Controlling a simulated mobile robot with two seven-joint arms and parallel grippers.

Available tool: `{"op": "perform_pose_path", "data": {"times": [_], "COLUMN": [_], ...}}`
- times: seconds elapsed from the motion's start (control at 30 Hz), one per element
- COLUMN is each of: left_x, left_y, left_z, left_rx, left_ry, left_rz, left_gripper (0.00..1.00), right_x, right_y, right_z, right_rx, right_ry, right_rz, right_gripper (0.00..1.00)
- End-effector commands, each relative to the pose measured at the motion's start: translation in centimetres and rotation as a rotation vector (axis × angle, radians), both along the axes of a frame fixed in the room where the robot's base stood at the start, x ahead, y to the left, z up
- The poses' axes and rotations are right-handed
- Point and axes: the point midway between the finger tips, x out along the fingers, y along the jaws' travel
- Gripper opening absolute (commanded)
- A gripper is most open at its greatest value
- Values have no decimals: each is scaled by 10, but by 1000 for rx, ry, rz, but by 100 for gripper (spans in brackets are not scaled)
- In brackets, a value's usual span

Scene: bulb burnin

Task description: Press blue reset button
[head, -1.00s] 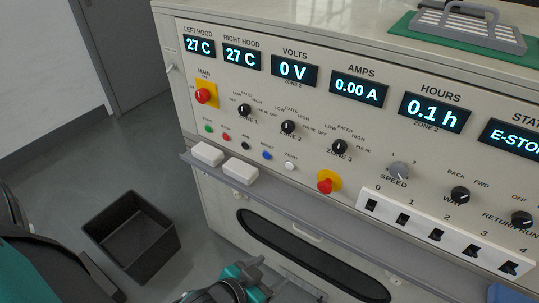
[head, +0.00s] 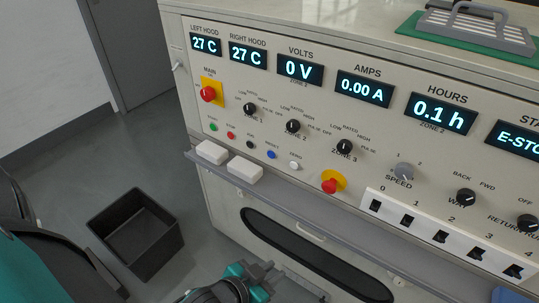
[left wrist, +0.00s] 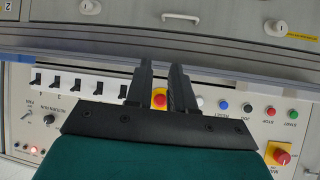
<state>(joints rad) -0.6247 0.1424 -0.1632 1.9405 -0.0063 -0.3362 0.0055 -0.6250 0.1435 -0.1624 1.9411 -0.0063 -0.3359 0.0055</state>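The blue reset button (head: 271,154) is a small round button on the cream front panel, between a black and a white button. It also shows in the left wrist view (left wrist: 223,104), right of my fingers. My left gripper (head: 284,281) is low in front of the cabinet, below the panel's ledge in the head view. In the left wrist view its two dark fingers (left wrist: 162,82) stand apart with nothing held between them. A red mushroom button on a yellow base (left wrist: 159,99) shows behind the gap. My right gripper is not in view.
A grey ledge (head: 310,205) runs below the buttons, with two white blocks (head: 245,171) on it. Rocker switches (head: 445,236) lie to the right. The status display (head: 520,139) reads E-STO, cut off. An empty black bin (head: 136,235) stands on the floor at left.

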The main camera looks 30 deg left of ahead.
Motion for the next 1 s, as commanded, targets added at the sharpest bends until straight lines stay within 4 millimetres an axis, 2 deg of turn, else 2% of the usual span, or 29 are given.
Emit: {"op": "perform_pose_path", "data": {"times": [0.03,0.23,1.0], "left_x": [0,0,0], "left_y": [0,0,0], "left_z": [0,0,0], "left_rx": [0,0,0], "left_ry": [0,0,1], "left_rz": [0,0,0], "left_gripper": [18,0,0], "right_x": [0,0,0], "right_y": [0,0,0], "right_z": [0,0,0], "right_rx": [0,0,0], "right_ry": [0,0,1], "right_rz": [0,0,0], "right_gripper": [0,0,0]}}
